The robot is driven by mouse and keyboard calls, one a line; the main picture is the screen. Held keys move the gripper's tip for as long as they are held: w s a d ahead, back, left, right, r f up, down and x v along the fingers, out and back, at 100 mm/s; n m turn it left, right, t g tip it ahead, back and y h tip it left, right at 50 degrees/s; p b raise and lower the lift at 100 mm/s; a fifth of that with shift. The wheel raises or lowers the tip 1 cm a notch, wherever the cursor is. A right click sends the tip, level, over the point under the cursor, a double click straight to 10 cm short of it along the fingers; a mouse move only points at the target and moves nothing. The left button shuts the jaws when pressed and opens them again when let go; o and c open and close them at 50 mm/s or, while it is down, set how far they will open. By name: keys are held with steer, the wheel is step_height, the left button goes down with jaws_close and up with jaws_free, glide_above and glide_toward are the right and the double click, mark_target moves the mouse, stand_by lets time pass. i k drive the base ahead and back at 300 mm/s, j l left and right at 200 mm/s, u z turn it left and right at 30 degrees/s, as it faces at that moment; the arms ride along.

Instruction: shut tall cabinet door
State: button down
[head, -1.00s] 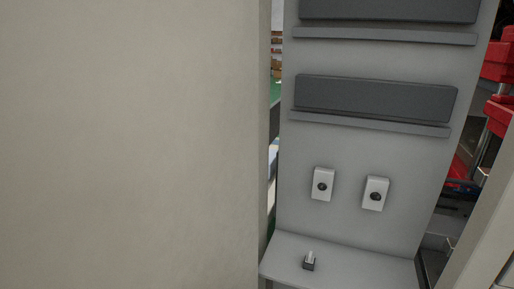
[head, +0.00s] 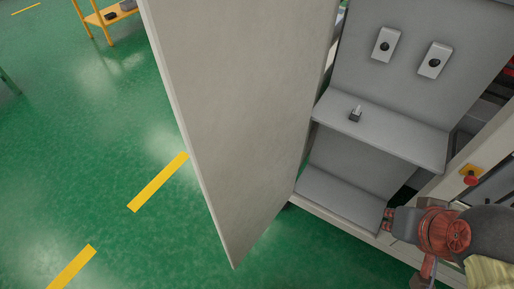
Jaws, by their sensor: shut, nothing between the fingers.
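The tall cabinet's door (head: 235,120) is a large pale beige panel standing wide open in the head view. Its free edge and lower corner point towards me over the green floor. The cabinet (head: 340,208) is open to the right of the door, with a grey shelf, a grey back panel and a bottom plate in view. My gripper (head: 388,220) is at the lower right, by the cabinet's front lower edge, apart from the door. It is small and partly unclear here, and looks shut and empty.
A red button on yellow (head: 470,176) is at the right. A yellow rack (head: 105,18) stands far left. The floor (head: 90,130) left of the door is clear.

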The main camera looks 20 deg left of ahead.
mark_target(240, 79)
steer(key=k+j+z, duration=0.1)
steer(key=j, duration=0.3)
steer(key=k+j+z, duration=0.1)
steer(key=k+j, duration=0.2)
steer(key=k+j+z, duration=0.15)
steer(key=j, duration=0.3)
steer(key=j+z, duration=0.15)
steer(key=j, duration=1.15)
